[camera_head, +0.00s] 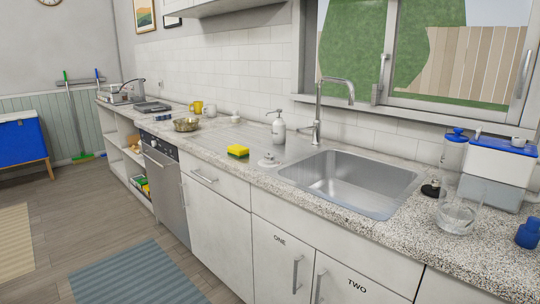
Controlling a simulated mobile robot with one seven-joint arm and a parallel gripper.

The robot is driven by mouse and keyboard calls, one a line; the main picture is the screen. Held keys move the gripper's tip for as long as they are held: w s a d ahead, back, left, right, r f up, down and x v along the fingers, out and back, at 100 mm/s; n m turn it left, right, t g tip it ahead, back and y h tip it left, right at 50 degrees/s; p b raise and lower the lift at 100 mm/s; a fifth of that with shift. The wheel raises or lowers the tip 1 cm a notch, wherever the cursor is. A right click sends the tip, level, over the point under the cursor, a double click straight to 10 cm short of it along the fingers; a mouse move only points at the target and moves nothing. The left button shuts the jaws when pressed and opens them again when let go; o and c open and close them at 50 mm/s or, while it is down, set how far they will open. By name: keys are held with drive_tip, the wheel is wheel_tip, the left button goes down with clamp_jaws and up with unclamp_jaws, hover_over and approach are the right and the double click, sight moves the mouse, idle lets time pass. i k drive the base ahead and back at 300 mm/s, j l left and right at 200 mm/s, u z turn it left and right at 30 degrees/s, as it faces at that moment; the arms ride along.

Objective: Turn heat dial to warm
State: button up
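No heat dial can be made out for sure in the head view. A stainless-steel appliance (166,190) under the counter has a dark control strip (159,146) along its top, with marks too small to read. My gripper is not in view.
A steel sink (350,180) and glass jug (458,212) are to the right. Wooden floor shows between a blue rug (138,275) and a beige rug (15,250).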

sight(269, 158)
drive_tip(key=i+j+z, duration=0.1)
drive_tip(key=i+j, duration=0.2)
drive_tip(key=i+j+z, duration=0.15)
drive_tip(key=i+j, duration=0.15)
drive_tip(key=j, duration=0.15)
drive_tip(key=i+j+z, duration=0.1)
drive_tip(key=i+j, duration=0.15)
drive_tip(key=j, duration=0.15)
drive_tip(key=i+j+z, duration=0.15)
drive_tip(key=j, duration=0.3)
drive_tip(key=i+j+z, duration=0.1)
drive_tip(key=i+j, duration=0.25)
drive_tip(key=i+j+z, duration=0.1)
drive_tip(key=j, duration=0.5)
drive_tip(key=i+j+z, duration=0.15)
drive_tip(key=i+j, duration=0.15)
drive_tip(key=j, duration=0.2)
drive_tip(key=i+j+z, duration=0.1)
drive_tip(key=j, duration=0.4)
drive_tip(key=i+l, duration=0.2)
drive_tip(key=i, duration=0.35)
